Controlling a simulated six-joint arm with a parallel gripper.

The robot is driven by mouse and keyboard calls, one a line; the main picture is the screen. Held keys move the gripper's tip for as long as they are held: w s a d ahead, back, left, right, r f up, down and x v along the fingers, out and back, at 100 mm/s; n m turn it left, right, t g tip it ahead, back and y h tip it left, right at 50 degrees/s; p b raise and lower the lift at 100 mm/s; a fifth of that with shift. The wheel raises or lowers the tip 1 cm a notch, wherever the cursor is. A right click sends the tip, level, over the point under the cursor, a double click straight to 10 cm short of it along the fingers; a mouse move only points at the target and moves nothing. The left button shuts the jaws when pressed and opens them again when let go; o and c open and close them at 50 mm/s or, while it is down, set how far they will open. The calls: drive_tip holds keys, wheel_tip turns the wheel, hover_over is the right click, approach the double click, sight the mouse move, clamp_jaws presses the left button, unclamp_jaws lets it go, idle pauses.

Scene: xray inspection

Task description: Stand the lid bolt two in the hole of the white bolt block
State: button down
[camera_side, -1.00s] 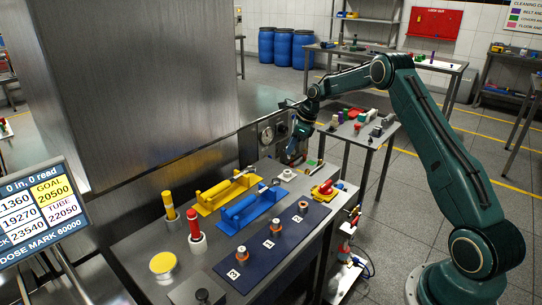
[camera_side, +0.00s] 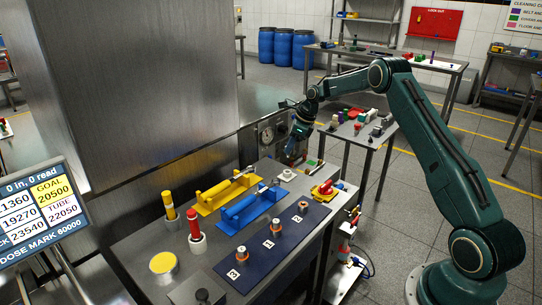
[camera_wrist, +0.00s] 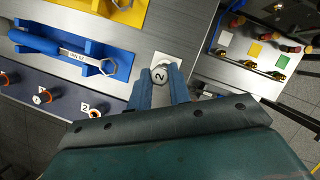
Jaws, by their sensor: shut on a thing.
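My gripper (camera_side: 290,156) is above the white bolt block (camera_side: 287,174) at the far end of the bench. In the wrist view its fingers (camera_wrist: 161,88) are shut on lid bolt two (camera_wrist: 160,74), whose round grey head bears a "2". The bolt head overlaps the white block (camera_wrist: 168,60) behind it. The block's hole is hidden, and I cannot tell whether the bolt's shank is in it. In the side view the bolt is too small to make out at my fingertips.
A blue cradle (camera_side: 250,208) with a wrench and a yellow cradle (camera_side: 226,193) stand beside the block. A dark blue mat (camera_side: 258,240) holds several orange-collared parts. A red-handled item on a yellow base (camera_side: 325,190) lies to the right. A steel cabinet wall is behind.

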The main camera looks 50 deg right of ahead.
drive_tip(key=shift+f, duration=2.3)
drive_tip(key=shift+f, duration=1.6)
idle(0.4)
drive_tip(key=c, duration=1.2)
unclamp_jaws()
drive_tip(key=shift+r, duration=0.1)
drive_tip(key=v, duration=1.3)
drive_tip(key=shift+r, duration=0.4)
